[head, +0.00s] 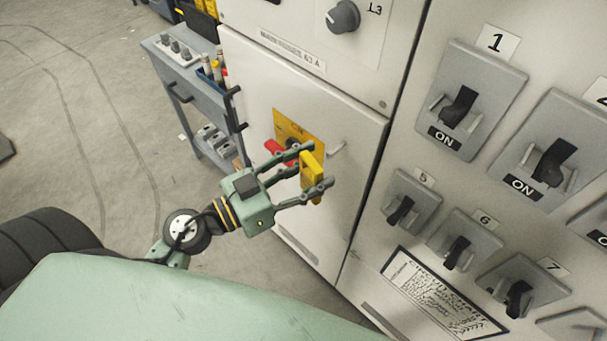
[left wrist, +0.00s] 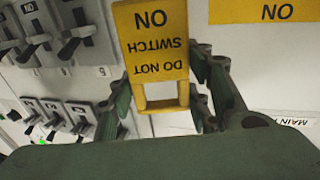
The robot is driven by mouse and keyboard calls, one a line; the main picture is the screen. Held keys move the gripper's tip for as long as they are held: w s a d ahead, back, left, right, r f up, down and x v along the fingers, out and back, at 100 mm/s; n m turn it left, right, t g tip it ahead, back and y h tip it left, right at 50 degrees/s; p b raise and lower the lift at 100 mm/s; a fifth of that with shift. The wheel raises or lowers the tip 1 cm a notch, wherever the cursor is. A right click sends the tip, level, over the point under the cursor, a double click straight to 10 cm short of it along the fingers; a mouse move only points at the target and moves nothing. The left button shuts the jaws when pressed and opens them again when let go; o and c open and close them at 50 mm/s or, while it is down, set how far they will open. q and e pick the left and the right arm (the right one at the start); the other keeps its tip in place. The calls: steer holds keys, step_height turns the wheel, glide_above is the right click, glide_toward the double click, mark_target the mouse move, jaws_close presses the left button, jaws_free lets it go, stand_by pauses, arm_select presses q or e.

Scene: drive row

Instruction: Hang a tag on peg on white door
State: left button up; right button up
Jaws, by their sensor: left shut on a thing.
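My left gripper (head: 318,167) is shut on a yellow tag (head: 312,172) and holds it in front of the white door (head: 345,200). In the left wrist view the tag (left wrist: 160,45) reads "DO NOT SWITCH ON" upside down. Its open rectangular loop (left wrist: 162,105) lies at the lower end in that view, between the fingers. A small pale peg (head: 338,149) sticks out from the door, just right of the tag in the head view. The tag appears apart from it; the exact gap in depth cannot be told. The peg cannot be made out in the left wrist view.
A yellow plate (head: 288,122) with a red handle (head: 277,150) sits on the door behind the gripper. Right of the door is a panel with several black switches (head: 459,107). A grey tool cart (head: 180,70) stands left of the cabinet.

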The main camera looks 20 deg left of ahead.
mark_target(347, 151)
arm_select(q)
steer(key=shift+w+d, duration=0.15)
steer(key=shift+w, duration=0.35)
steer(key=shift+w+d, duration=0.1)
steer(key=shift+w, duration=0.15)
steer(key=w, duration=0.2)
steer(key=w+d+b, duration=0.1)
steer(key=shift+w+d+f, duration=0.1)
steer(key=shift+f, duration=0.15)
steer(key=shift+w, duration=0.25)
steer(key=shift+w+d+f+p, duration=0.2)
steer(key=shift+w+p, duration=0.15)
steer(key=shift+p, duration=0.2)
steer(key=shift+f+p, duration=0.25)
steer(key=shift+p, duration=0.1)
arm_select(e)
steer(key=shift+w+d+r, duration=0.1)
steer(key=shift+d+r, duration=0.1)
steer(key=shift+r, duration=0.2)
